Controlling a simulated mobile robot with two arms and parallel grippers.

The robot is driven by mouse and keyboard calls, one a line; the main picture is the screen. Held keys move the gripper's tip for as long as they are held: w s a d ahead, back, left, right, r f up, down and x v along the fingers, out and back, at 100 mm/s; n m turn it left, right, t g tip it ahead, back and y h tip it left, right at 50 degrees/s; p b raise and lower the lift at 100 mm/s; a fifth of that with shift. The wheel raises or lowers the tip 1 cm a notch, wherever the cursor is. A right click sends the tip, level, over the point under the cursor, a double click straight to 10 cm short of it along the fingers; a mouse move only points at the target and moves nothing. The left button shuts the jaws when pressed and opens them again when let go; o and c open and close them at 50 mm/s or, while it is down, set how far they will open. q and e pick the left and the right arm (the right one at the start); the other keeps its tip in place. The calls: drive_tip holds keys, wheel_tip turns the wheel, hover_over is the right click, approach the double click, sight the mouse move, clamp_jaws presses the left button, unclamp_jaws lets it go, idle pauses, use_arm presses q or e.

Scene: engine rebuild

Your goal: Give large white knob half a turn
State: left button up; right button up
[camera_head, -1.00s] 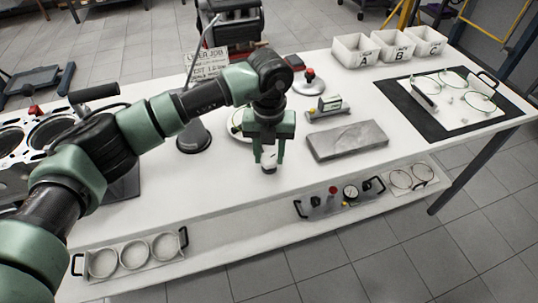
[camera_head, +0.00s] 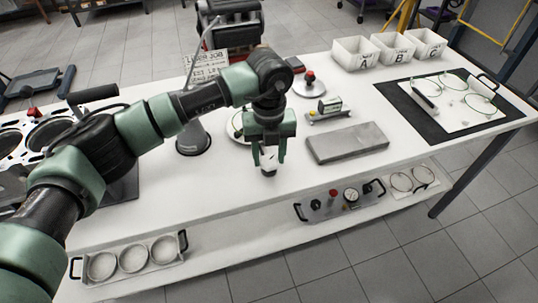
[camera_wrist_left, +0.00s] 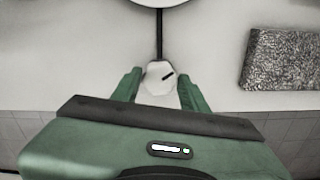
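The large white knob shows in the left wrist view (camera_wrist_left: 158,84) as a pale, many-sided piece with a short black mark on its face, slanting up to the right. In the head view it is a small pale patch (camera_head: 268,158), mostly hidden by my left gripper (camera_head: 268,163). In the left wrist view the two green fingers of my left gripper (camera_wrist_left: 160,88) stand on either side of the knob. They look apart, with narrow gaps; contact is hard to tell. My right gripper is not in view.
A grey block (camera_head: 346,142) lies to the right on the white table (camera_head: 215,185). Behind it are a small level-like tool (camera_head: 328,110) and a red-topped knob on a disc (camera_head: 309,84). A grey conical stand (camera_head: 193,140) is left of the gripper. The front shelf holds trays.

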sight(269, 160)
use_arm(q)
drive_tip(key=shift+o, duration=0.9)
wheel_tip(269, 160, up, 8)
drive_tip(key=p, duration=0.4)
drive_tip(key=shift+f, duration=0.1)
